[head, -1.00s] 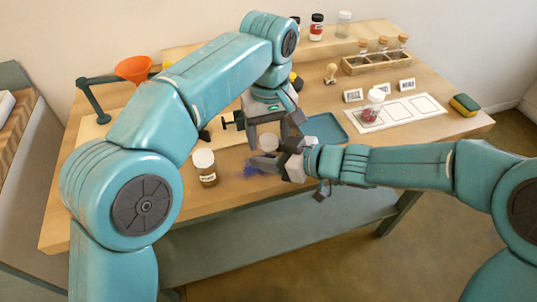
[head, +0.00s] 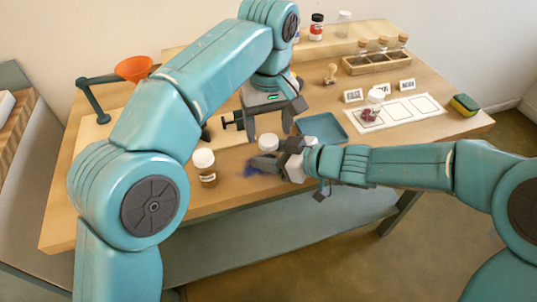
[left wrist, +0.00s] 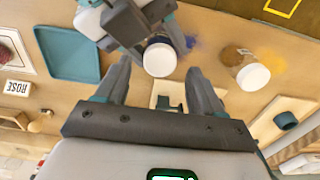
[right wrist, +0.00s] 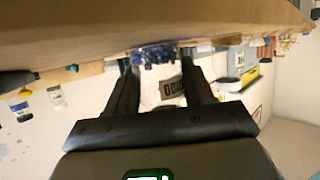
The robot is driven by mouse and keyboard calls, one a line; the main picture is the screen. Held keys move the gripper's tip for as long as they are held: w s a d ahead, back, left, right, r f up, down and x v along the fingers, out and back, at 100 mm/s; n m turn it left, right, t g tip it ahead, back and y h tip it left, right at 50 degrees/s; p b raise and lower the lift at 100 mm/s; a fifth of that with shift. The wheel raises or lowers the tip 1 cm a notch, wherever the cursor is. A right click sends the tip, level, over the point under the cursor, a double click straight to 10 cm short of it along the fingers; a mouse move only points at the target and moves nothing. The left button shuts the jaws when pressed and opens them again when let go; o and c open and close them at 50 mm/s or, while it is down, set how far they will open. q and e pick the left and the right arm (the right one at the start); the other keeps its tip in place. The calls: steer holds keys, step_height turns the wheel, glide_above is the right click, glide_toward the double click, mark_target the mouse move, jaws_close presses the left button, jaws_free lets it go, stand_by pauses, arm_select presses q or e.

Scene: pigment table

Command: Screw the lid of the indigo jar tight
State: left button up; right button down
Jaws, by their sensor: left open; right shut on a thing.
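The indigo jar shows its white lid (head: 268,142) in the head view; its body is mostly hidden behind my right gripper (head: 268,160). The right wrist view shows the jar (right wrist: 150,90) between the fingers, with dark blue pigment and a partly covered label. My right gripper is shut on it near the table's front edge. My left gripper (head: 270,124) is open and empty just above the lid. In the left wrist view the lid (left wrist: 160,60) lies between and beyond the open fingers (left wrist: 158,78). The lid sits on the jar; how tightly I cannot tell.
A white-lidded brown jar (head: 206,168) stands left of the indigo jar. Blue powder (head: 250,170) lies on the wood beside my right gripper. A blue tray (head: 322,128) is behind to the right. A jar (head: 370,114) stands on the white card (head: 400,110).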

arm_select(q)
steer(key=shift+r, duration=1.1)
steer(key=o, duration=0.6)
steer(key=shift+c, duration=0.2)
arm_select(e)
steer(key=shift+c, duration=1.7)
jaws_free()
arm_select(q)
steer(key=shift+r, duration=0.15)
arm_select(e)
steer(key=shift+s+d+r, duration=0.15)
steer(key=shift+d+r, duration=0.05)
steer(key=shift+d, duration=0.15)
arm_select(q)
step_height(320, 180, up, 4)
steer(key=p, duration=0.4)
steer(key=shift+r+p, duration=0.2)
steer(key=shift+p, duration=0.15)
arm_select(e)
steer(key=v, duration=1.5)
steer(key=shift+s, duration=0.2)
steer(key=shift+d+r, duration=0.1)
